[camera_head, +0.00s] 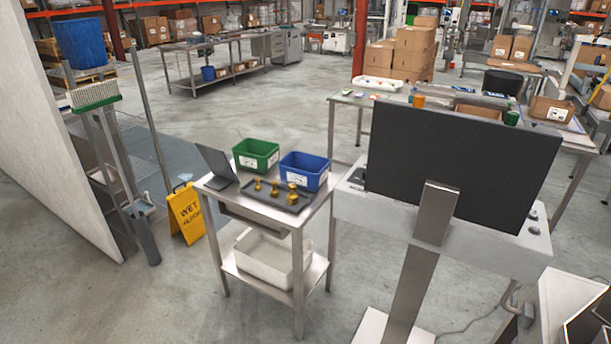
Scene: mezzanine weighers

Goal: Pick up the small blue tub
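A small blue tub (304,179) with a white label stands upright on the right rear part of a small steel table (262,203). Its inside looks empty from here. A green tub (256,160) of similar shape stands just left of it. A dark tray (278,201) with several brass weights lies in front of the blue tub, close to it or touching; I cannot tell which. Neither of my grippers shows in this view, so nothing is seen holding the tub.
A laptop (218,167) stands at the table's left end, and a white bin (268,258) sits on its lower shelf. A large dark monitor (460,160) on a stand rises to the right. A yellow wet-floor sign (186,213) stands left. The floor in front is clear.

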